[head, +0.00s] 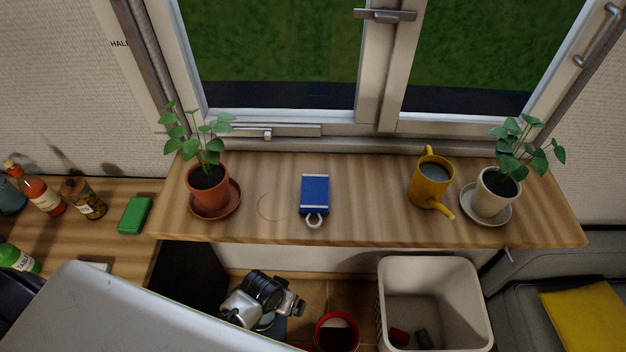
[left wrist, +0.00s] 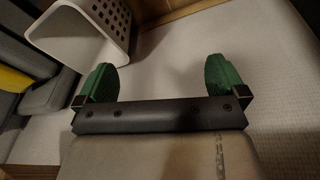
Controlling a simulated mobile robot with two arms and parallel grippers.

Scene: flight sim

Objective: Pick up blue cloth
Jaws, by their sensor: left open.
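The blue cloth (head: 314,191) is a small blue rectangle with pale bands at its ends, lying on the wooden windowsill (head: 270,236). A pale ring shows at its front end. My left gripper (left wrist: 162,78) shows in the left wrist view, with two green fingertips wide apart and nothing between them. It is over a pale surface, and the cloth is not in that view. In the head view, a silver and black mechanism (head: 262,298) is below the sill; I cannot tell which part of my arms it is. My right gripper is not in view.
A white bin (head: 436,262) is below, beside a red container (head: 337,328). A green block-like item (head: 135,214) and bottles (head: 40,192) are left.

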